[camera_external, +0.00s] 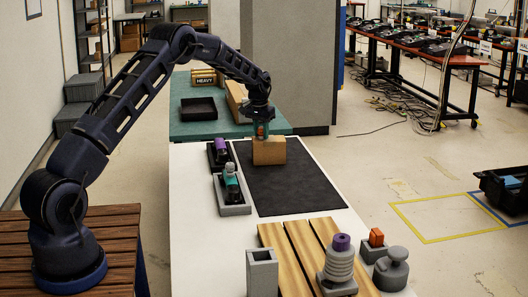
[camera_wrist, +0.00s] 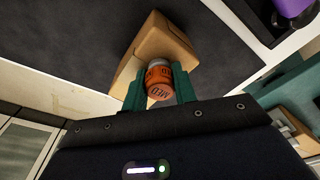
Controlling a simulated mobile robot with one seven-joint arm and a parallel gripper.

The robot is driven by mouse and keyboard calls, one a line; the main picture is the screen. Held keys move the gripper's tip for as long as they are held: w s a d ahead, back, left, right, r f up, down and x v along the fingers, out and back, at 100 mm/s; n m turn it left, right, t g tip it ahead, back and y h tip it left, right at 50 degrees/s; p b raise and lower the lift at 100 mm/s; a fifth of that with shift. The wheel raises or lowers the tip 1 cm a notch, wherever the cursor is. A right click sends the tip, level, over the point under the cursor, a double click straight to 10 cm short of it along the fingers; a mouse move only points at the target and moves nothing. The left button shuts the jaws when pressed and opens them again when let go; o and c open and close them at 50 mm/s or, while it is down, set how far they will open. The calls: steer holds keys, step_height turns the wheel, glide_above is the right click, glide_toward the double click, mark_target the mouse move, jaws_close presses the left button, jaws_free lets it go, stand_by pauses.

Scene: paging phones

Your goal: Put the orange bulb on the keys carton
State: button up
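The orange bulb (camera_wrist: 160,82), a rounded orange thing with a grey end and dark lettering, is between the two green fingers of my gripper (camera_wrist: 159,88). The fingers press on both its sides. In the external view my gripper (camera_external: 262,130) points down, with a bit of orange between its fingers, right over a plain brown carton (camera_external: 269,152). The carton also shows in the wrist view (camera_wrist: 165,38), just beyond the bulb's grey end. I cannot tell whether the bulb touches the carton's top. No keys marking is readable on the carton.
The carton stands on a black mat (camera_external: 290,190) on the white table. Left of it are a dark tray with a purple item (camera_external: 221,147) and a grey tray (camera_external: 235,210) with a green item. A wooden slatted board (camera_external: 300,255) and grey holders are at the front. The mat's front is clear.

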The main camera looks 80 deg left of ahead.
mark_target(259, 130)
steer(key=o, duration=0.4)
steer(key=shift+r, duration=0.1)
step_height(259, 130, up, 12)
steer(key=s+d, duration=0.1)
stand_by(0.4)
steer(key=shift+d+r, duration=0.1)
